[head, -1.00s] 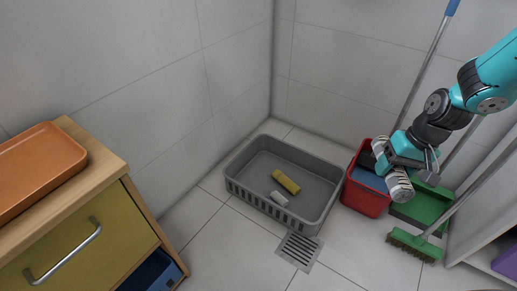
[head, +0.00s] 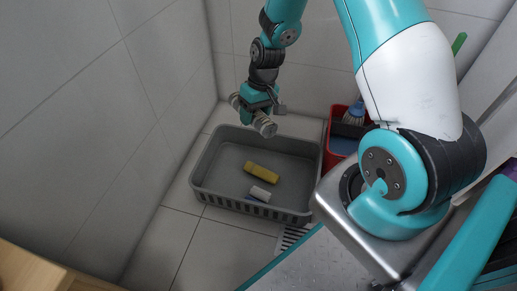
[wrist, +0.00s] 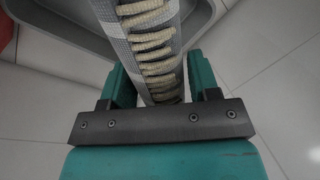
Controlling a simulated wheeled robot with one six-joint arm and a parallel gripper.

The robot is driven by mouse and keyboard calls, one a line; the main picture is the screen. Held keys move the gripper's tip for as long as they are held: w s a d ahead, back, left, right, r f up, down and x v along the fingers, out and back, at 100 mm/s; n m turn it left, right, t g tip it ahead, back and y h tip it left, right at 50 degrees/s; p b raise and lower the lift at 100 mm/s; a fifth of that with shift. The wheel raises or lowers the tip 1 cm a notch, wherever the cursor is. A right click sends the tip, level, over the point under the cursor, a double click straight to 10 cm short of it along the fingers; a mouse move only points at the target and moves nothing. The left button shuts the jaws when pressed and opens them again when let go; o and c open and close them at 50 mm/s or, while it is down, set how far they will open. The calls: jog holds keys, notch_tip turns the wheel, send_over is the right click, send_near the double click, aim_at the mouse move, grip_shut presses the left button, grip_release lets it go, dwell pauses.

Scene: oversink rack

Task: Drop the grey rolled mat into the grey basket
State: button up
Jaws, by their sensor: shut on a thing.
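The grey rolled mat (head: 265,126) is a light grey roll wound with beige cord. My gripper (head: 255,107) is shut on its middle and holds it up in the air. In the head view the roll overlaps the far rim of the grey basket (head: 253,208). The wrist view shows the corded mat (wrist: 145,45) between the jaws of my gripper (wrist: 160,85). Part of the basket (wrist: 60,14) shows behind it there, with floor tiles at both sides. The exact height above the basket cannot be told.
A yellow roll (head: 261,172) and a small pale roll (head: 259,194) lie in the basket. Tiled walls rise behind and at left. A floor drain (head: 290,238) lies in front.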

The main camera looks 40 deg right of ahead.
jog(key=d+f+b, duration=0.2)
jog(key=f+b, duration=0.4)
jog(key=f, duration=0.5)
jog(key=d+f+b, duration=0.2)
jog(key=f+b, duration=0.4)
jog(key=f, duration=0.5)
jog(key=shift+s+d+f+n, duration=0.15)
jog(key=shift+d+f+n, duration=0.05)
jog(key=shift+f+n, duration=0.15)
jog(key=o, duration=1)
jog(key=shift+o, duration=0.2)
jog(key=shift+r, duration=0.1)
jog(key=p+v, duration=0.9)
jog(key=v, duration=0.8)
jog(key=shift+r+p, duration=0.15)
jog(key=shift+p, duration=0.2)
